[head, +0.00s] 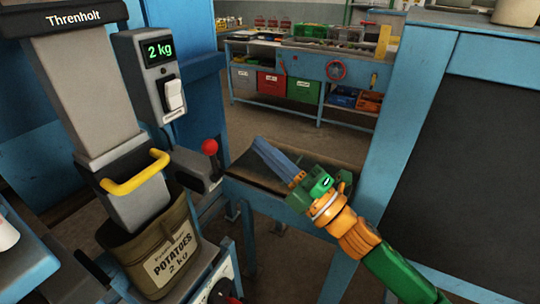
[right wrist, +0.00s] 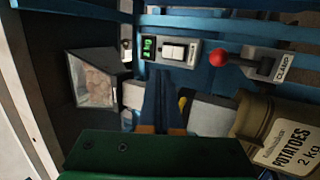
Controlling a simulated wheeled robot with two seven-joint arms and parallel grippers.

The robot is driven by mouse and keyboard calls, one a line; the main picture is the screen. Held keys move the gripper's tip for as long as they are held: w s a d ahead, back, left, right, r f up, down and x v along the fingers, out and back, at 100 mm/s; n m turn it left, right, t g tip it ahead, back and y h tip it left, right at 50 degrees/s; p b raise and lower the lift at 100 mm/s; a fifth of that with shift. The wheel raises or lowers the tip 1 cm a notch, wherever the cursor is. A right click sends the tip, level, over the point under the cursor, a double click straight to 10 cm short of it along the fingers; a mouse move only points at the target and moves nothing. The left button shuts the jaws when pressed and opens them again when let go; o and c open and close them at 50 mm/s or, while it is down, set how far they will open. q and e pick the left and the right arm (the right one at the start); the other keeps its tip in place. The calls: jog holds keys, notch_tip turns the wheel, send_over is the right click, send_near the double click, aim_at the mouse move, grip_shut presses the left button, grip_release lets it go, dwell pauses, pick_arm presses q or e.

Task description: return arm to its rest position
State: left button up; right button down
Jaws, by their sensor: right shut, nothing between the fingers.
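My right arm, green and orange, comes in from the lower right of the head view. Its gripper (head: 262,146) has long blue fingers that point up and left over a dark flat surface. In the right wrist view the fingers of the gripper (right wrist: 161,78) lie together with nothing between them. The gripper is apart from the potato sack (head: 170,255), to its right in the head view. The sack also shows in the right wrist view (right wrist: 290,140), at the right edge. My left gripper is not in view.
The grey filling spout (head: 85,90) with a yellow handle (head: 136,173) reaches into the sack. A scale box (head: 160,60) reads 2 kg. A red-knobbed clamp lever (head: 209,147) stands left of my gripper. A blue cabinet (head: 450,110) stands close on the right. A workbench (head: 345,68) is behind.

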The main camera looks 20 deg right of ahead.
jog(key=s+d+f+m+g+h, duration=0.2)
jog(key=f+m+h, duration=0.25)
jog(key=f, duration=0.25)
jog(key=s+d+f+m+g+h, duration=0.1)
jog(key=f+m+g+h, duration=0.2)
jog(key=f+m, duration=0.4)
jog(key=s+d+f+m+g+h, duration=0.2)
jog(key=f+m+h, duration=0.2)
jog(key=f, duration=0.4)
jog(key=s+a+f+m+g, duration=0.25)
jog(key=s+f+g, duration=0.25)
jog(key=s+f, duration=0.25)
jog(key=s+a+f+m+g, duration=0.25)
jog(key=s+f+g, duration=0.25)
jog(key=s+f, duration=0.3)
notch_tip(320, 180, down, 13)
jog(key=s, duration=0.3)
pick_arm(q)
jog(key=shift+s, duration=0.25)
pick_arm(e)
jog(key=s+d+f+g, duration=0.2)
jog(key=s+d+f, duration=0.1)
jog(key=s+f, duration=0.7)
jog(key=shift+s+f, duration=0.4)
jog(key=shift+s, duration=0.8)
